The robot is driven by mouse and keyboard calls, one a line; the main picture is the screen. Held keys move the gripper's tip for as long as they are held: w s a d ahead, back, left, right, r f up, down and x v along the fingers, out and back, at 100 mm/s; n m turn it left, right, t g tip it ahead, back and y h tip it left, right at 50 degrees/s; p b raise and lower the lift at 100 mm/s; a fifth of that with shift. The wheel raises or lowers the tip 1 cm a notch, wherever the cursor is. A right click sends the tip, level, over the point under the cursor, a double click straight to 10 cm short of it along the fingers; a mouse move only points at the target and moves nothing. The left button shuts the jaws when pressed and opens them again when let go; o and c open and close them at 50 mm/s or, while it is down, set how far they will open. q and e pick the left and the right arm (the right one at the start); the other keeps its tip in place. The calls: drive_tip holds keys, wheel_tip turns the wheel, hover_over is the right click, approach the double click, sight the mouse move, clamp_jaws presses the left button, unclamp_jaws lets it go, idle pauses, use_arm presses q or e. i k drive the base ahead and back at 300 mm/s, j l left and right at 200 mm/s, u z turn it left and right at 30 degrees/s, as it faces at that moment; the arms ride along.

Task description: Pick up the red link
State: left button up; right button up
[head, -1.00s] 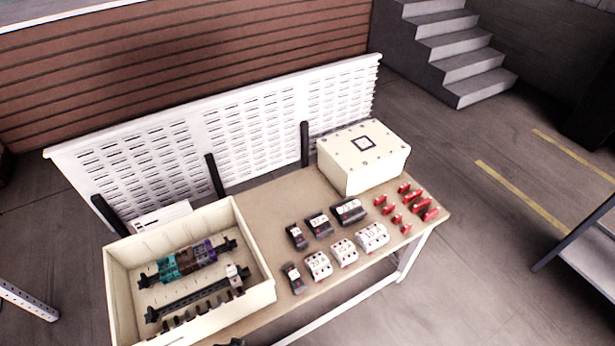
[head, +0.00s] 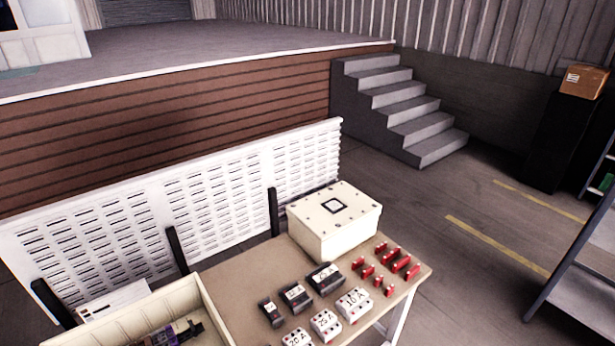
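Several small red links (head: 401,263) lie in a loose cluster at the right end of the workbench (head: 240,290), in front of the closed white box. They look like short red pieces, some with a pale part. None is held. Neither of my grippers shows in the head view.
A white lidded box (head: 336,219) stands at the bench's back right. Black modules (head: 325,277) and white breakers (head: 353,303) sit left of the links. An open cream enclosure (head: 153,312) is at the lower left. A slotted white panel (head: 180,208) runs behind. Stairs (head: 400,108) rise beyond.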

sight(382, 247)
drive_tip(key=u, duration=1.1)
drive_tip(key=z, duration=1.9)
